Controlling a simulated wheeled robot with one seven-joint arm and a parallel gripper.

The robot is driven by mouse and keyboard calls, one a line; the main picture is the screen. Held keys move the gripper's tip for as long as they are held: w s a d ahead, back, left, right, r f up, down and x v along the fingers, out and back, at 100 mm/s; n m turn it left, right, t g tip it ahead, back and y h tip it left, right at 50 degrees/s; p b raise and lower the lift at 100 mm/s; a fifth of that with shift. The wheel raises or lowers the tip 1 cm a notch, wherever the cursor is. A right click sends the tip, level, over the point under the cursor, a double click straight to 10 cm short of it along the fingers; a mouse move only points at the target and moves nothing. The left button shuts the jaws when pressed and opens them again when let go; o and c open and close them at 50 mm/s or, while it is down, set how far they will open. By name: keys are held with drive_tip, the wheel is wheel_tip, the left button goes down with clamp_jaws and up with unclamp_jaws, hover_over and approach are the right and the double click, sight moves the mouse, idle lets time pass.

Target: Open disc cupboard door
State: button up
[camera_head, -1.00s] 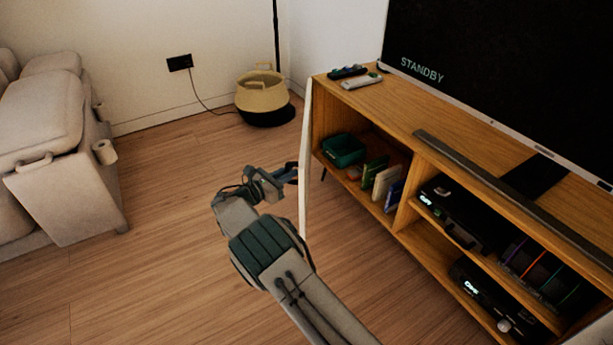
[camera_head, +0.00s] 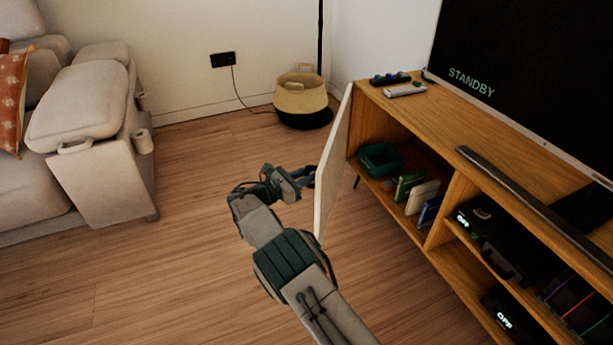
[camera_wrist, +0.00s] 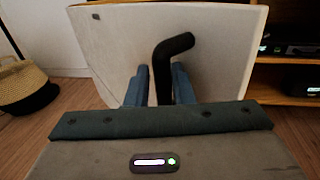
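The disc cupboard's white door (camera_head: 333,165) stands swung well out from the left end of the wooden cupboard (camera_head: 447,215), and the compartment behind it is exposed. My gripper (camera_head: 306,176) is at the door's outer face. In the wrist view the door (camera_wrist: 108,50) fills the upper middle, with a dark bent handle (camera_wrist: 170,48) on it. The handle runs down between my two blue fingers (camera_wrist: 161,88), which are close on both sides of it. The fingertips' contact is partly hidden in the head view.
The open compartment holds a green bin (camera_head: 380,160) and several upright cases (camera_head: 421,196). Remotes (camera_head: 404,90) and a television (camera_head: 520,70) are on top. A basket (camera_head: 302,98) stands by the wall behind the door. A sofa (camera_head: 100,150) is at left, with clear floor between.

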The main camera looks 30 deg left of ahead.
drive_tip(key=shift+s+a, duration=0.25)
drive_tip(key=p+v, duration=0.3)
drive_tip(key=v, duration=1)
drive_tip(key=shift+s, duration=0.3)
drive_tip(key=shift+a, duration=0.1)
drive_tip(key=shift+c, duration=0.2)
